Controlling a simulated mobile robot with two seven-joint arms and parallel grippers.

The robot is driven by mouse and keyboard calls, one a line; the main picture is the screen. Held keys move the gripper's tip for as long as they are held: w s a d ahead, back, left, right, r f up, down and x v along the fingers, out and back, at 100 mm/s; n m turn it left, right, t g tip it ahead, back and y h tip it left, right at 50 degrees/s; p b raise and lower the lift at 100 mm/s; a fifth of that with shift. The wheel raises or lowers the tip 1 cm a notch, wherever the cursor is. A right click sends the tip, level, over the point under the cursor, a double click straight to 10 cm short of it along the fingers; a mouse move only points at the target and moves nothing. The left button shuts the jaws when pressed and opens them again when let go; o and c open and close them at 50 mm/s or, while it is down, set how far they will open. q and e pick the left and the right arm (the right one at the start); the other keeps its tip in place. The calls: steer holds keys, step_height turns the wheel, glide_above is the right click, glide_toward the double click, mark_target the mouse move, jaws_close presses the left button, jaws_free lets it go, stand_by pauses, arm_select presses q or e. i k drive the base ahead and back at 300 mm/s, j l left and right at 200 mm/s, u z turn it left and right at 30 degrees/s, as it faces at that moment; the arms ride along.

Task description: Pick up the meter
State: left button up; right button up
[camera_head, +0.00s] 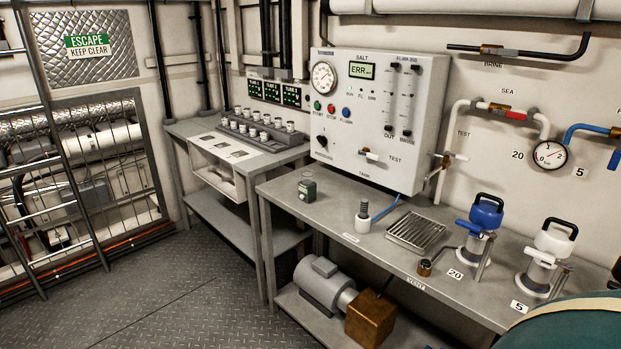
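A small green device with a clear top (307,188) stands upright on the grey bench, near its left end and in front of the white panel. It looks like the hand meter, but it is too small to read any marking. Nothing touches it from above. Neither of my grippers shows in the head view.
The white control panel (378,120) stands behind. A side table (220,150) carries vials. The floor (150,290) is clear.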

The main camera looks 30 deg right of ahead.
mark_target(307, 188)
steer(key=i+z, duration=0.15)
steer(key=i, duration=0.35)
steer(key=i+j+z, duration=0.2)
steer(key=i, duration=0.3)
steer(key=i+j+z, duration=0.15)
steer(key=i, duration=0.35)
steer(key=i+j+z, duration=0.1)
steer(key=z, duration=0.35)
steer(key=i+j+z, duration=0.15)
steer(key=i+z, duration=0.15)
steer(key=z, duration=0.15)
steer(key=i+j+z, duration=0.15)
steer(key=z, duration=0.3)
steer(key=i+j+z, duration=0.1)
steer(key=j+z, duration=0.2)
steer(key=z, duration=0.15)
steer(key=j+z, duration=0.3)
steer(key=z, duration=0.15)
steer(key=j+z, duration=0.45)
steer(key=i+l, duration=0.05)
steer(key=l, duration=0.05)
